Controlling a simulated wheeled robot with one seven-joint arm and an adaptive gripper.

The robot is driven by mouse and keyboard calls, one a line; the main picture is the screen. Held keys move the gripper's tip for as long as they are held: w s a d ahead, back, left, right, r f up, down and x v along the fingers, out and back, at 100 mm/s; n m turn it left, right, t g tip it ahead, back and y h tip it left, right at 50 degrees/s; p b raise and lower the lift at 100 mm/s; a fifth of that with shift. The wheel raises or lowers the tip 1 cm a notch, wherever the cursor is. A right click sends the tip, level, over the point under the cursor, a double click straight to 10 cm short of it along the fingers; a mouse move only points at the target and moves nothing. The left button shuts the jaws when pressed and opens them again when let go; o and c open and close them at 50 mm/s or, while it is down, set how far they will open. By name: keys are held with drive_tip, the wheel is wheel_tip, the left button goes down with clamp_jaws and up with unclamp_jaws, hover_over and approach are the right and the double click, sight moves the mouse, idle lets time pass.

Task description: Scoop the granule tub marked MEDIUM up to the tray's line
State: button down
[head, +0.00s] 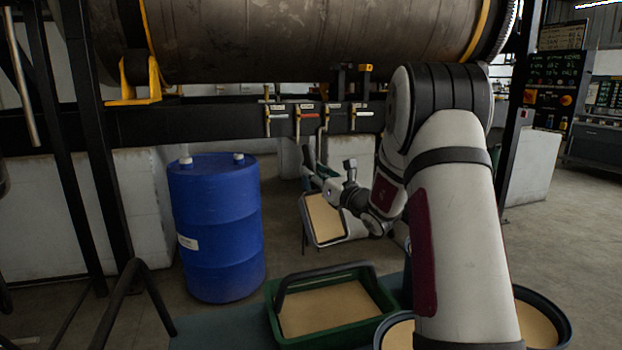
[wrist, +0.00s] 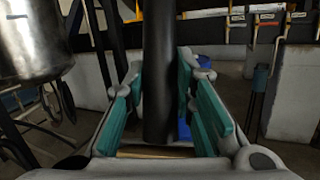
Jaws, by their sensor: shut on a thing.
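A green tray (head: 277,322) with tan granules stands at the lower middle. Two dark round tubs of tan granules, the left tub (head: 394,336) and the right tub (head: 558,322), are partly hidden by my arm. No MEDIUM mark or fill line is readable.
A blue drum (head: 215,228) stands left of the gripper. A large horizontal cylinder (head: 300,38) on a dark beam with small valves (head: 305,112) hangs above. Dark posts (head: 92,140) and bent tube legs (head: 140,290) take up the left. Open floor (head: 560,215) lies to the right.

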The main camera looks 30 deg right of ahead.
drive_tip(key=shift+s+a+r+t+y+b, duration=0.1)
drive_tip(key=shift+s+r+t+y+b, duration=0.1)
drive_tip(key=shift+s+t+b, duration=0.7)
drive_tip(key=shift+s+r+t+y+b, duration=0.15)
drive_tip(key=shift+s+b, duration=0.35)
drive_tip(key=shift+b, duration=0.85)
drive_tip(key=shift+s+r+n, duration=0.1)
drive_tip(key=shift+n, duration=0.2)
drive_tip(key=shift+s+r, duration=0.15)
